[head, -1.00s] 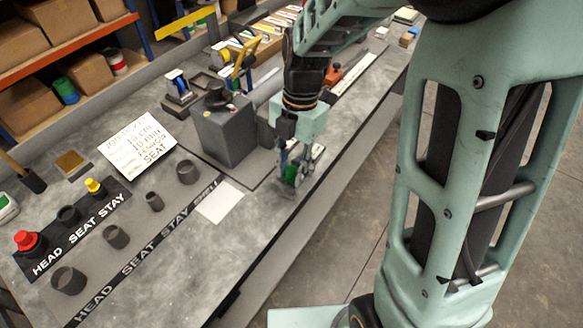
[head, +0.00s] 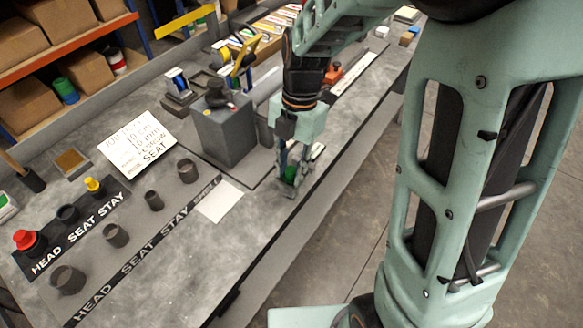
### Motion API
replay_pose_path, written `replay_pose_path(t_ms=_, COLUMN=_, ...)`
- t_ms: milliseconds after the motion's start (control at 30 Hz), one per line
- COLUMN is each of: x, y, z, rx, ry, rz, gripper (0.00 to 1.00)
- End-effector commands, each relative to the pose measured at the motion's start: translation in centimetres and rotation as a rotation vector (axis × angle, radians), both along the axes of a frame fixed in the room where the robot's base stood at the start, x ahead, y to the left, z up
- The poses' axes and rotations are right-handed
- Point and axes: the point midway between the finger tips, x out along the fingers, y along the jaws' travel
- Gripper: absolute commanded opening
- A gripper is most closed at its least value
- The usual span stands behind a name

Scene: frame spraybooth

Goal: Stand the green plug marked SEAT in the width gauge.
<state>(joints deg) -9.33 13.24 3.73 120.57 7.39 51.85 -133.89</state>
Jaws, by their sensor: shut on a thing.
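The green plug (head: 291,174) shows as a small green patch between the fingers of my gripper (head: 291,178). The fingers are shut on it, low over the front of the bench, and hide most of it. I cannot read its mark or tell whether it touches the bench. Left of it, a black strip lettered HEAD SEAT STAY (head: 80,231) holds a red plug (head: 25,239) at HEAD and a yellow plug (head: 94,186) at STAY. The dark SEAT socket (head: 68,214) between them looks empty. I cannot tell for sure which fixture is the width gauge.
Several dark open cups, one of them here (head: 116,236), stand along a second lettered strip (head: 140,255). A grey block (head: 223,132) with a black knob stands left of my gripper. A job card (head: 139,147) and a white sheet (head: 220,201) lie on the bench.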

Motion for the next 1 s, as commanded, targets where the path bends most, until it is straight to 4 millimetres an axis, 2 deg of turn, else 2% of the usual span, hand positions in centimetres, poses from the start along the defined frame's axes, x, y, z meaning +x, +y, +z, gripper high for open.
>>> replay_pose_path(t_ms=1000, x=-0.67, y=0.53, z=-0.01, rx=0.001, ry=0.001, rz=0.0, gripper=0.08)
